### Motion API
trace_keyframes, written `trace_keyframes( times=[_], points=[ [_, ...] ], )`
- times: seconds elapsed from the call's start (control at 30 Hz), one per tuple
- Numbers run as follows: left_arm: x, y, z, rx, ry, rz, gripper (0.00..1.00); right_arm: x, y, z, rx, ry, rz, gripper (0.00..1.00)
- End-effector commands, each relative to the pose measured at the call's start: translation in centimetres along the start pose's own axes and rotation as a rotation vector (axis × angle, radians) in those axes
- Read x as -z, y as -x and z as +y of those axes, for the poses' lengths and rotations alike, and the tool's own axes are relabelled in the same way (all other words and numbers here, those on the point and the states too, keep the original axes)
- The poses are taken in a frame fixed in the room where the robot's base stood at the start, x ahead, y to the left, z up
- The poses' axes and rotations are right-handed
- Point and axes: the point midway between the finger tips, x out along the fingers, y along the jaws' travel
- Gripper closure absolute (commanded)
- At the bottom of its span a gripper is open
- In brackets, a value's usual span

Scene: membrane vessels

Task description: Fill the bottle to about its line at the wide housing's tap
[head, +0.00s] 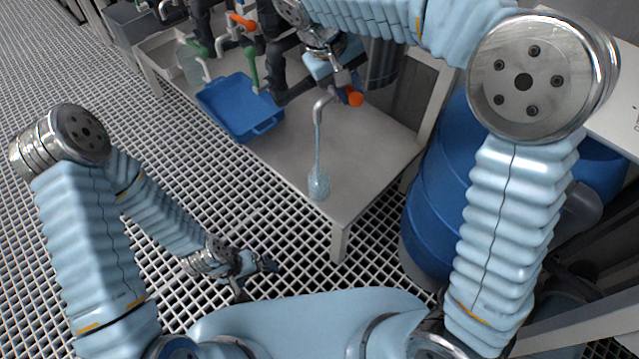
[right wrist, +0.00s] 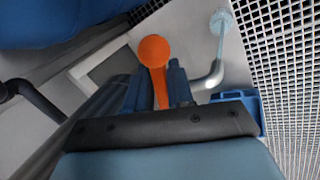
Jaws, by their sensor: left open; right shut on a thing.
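My right gripper (head: 338,78) is shut on the orange tap handle (head: 355,98). In the right wrist view the handle's round orange knob (right wrist: 153,50) shows between the blue fingers (right wrist: 158,88). A pale stream falls from the tap's bent metal spout (head: 321,104). At its foot, near the bench's front corner, is a small clear bluish shape (head: 318,186); I cannot tell whether it is the bottle or splashing water. A clear vessel (head: 191,64) stands at the bench's far left, by a green-handled tap. My left gripper (head: 268,266) is open and empty over the floor grating, apart from the bench.
A blue tray (head: 238,108) lies on the grey bench (head: 275,150), left of the stream. Other taps with a green handle (head: 253,66) and an orange handle (head: 243,20) stand behind. A blue barrel (head: 428,200) stands right of the bench. The bench front is otherwise clear.

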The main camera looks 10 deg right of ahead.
Motion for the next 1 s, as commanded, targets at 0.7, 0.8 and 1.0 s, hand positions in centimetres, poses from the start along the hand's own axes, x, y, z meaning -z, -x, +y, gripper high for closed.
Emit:
trace_keyframes(
  times=[0.7, 0.8, 1.0],
  points=[
    [0.0, -0.4, -0.1, 0.0, 0.0, 0.0, 0.04, 0.0, -0.7, 0.9, 0.003, 0.201, 0.079, 1.0],
    [0.0, -0.4, -0.1, 0.0, 0.0, 0.0, 0.04, 0.1, -0.9, 1.4, 0.003, 0.302, 0.123, 1.0],
    [0.0, -0.3, -0.1, 0.0, 0.0, 0.0, 0.04, 0.3, -1.1, 2.1, 0.002, 0.433, 0.177, 1.0]
  ],
)
